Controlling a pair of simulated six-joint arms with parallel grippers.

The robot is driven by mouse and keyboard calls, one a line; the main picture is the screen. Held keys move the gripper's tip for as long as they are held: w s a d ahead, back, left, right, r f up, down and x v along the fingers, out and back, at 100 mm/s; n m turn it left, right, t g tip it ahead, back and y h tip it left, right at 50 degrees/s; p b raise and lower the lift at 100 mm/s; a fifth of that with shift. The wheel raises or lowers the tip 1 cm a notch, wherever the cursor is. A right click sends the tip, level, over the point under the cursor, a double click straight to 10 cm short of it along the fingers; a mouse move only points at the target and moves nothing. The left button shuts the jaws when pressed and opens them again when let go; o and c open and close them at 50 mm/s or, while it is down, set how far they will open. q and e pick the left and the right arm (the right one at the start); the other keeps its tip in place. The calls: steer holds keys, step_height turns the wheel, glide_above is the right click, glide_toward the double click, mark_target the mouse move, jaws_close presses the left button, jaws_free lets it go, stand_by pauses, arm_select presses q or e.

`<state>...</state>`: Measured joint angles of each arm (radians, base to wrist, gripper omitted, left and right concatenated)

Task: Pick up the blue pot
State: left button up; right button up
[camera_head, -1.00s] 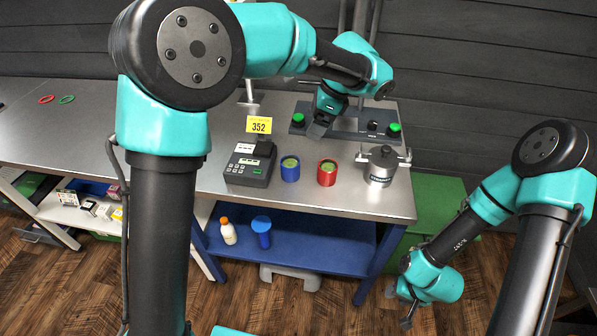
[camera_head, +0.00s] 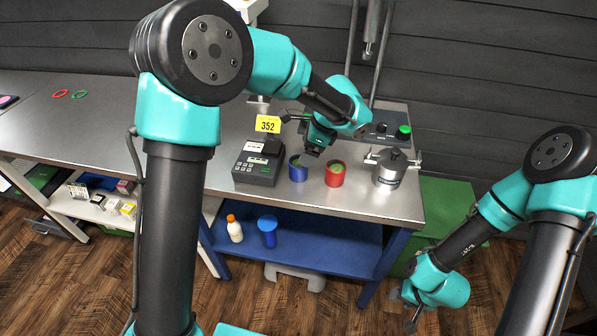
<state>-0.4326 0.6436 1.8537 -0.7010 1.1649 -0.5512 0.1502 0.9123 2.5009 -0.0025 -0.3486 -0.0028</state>
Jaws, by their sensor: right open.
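The blue pot (camera_head: 298,173) stands upright on the metal table, left of the red pot (camera_head: 335,175). It has a greenish filling. My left gripper (camera_head: 313,150) points down just above and behind the blue pot, slightly to its right; the two look close, but I cannot tell whether they touch. Its jaws are small and dark, so I cannot see if they are open. My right gripper (camera_head: 412,319) hangs low at the right in front of the table, open, far from the pots.
A card terminal (camera_head: 257,166) stands left of the blue pot, with a yellow 352 sign (camera_head: 267,124) behind it. A lidded metal pot (camera_head: 390,170) stands right of the red pot. A panel with a green button (camera_head: 404,132) is behind. The table's left part is mostly clear.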

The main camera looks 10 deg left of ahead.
mark_target(298, 169)
arm_select(q)
steer(key=shift+x, duration=0.9)
steer(key=shift+s+x, duration=0.2)
steer(key=shift+x, duration=2.45)
steer(key=shift+d, duration=0.1)
steer(key=c, duration=1.1)
steer(key=shift+r, duration=0.1)
